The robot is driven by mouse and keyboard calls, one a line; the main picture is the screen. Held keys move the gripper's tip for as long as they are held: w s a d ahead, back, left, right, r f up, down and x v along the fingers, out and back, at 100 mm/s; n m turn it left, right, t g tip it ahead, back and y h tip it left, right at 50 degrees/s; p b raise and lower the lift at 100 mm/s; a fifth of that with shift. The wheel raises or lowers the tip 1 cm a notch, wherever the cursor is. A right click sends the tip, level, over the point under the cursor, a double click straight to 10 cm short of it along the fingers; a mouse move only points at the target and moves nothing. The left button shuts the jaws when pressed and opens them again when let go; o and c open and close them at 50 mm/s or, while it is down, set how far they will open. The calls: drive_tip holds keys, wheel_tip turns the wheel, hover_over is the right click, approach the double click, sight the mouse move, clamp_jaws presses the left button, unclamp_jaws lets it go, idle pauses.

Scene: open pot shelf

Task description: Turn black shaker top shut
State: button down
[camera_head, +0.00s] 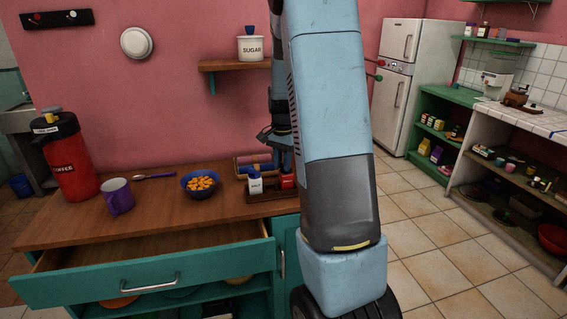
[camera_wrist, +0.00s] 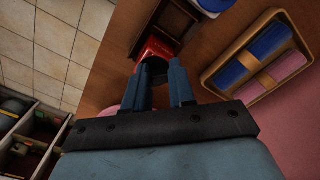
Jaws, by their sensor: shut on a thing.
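A red shaker (camera_head: 288,182) stands at the right end of the wooden counter, by a white shaker (camera_head: 255,187) marked with dark letters. The red shaker shows again in the wrist view (camera_wrist: 152,48), with its black top (camera_wrist: 155,66) toward me. My gripper (camera_wrist: 153,84) is shut on the black top, one finger on each side. In the head view my gripper (camera_head: 284,160) comes down over the red shaker, and my arm hides much of this spot. The turn of the top cannot be told.
A dark wooden holder (camera_head: 262,200) is at the shakers. A wooden-framed tray (camera_wrist: 210,78) with blue and pink parts lies close by. A blue bowl (camera_head: 188,190), purple mug (camera_head: 118,200) and red coffee flask (camera_head: 72,170) stand left. An open drawer (camera_head: 150,280) juts out below.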

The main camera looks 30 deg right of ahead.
sight(282, 170)
idle(0.4)
drive_tip(key=c, duration=0.9)
unclamp_jaws()
drive_tip(key=shift+r, duration=0.15)
wheel_tip(282, 170, up, 13)
drive_tip(key=shift+r, duration=0.2)
drive_tip(key=s+a+r+n+t, duration=0.3)
drive_tip(key=s+a+r+n, duration=0.35)
drive_tip(key=s+a, duration=0.5)
drive_tip(key=s+a+n+t, duration=0.1)
drive_tip(key=s+a+n, duration=0.1)
drive_tip(key=s, duration=0.3)
drive_tip(key=s+a+n, duration=0.2)
drive_tip(key=s, duration=0.3)
drive_tip(key=s+a+f+n+t, duration=0.1)
drive_tip(key=s+a+n, duration=0.1)
drive_tip(key=s, duration=0.3)
drive_tip(key=shift+a+t, duration=0.3)
drive_tip(key=shift+a, duration=0.05)
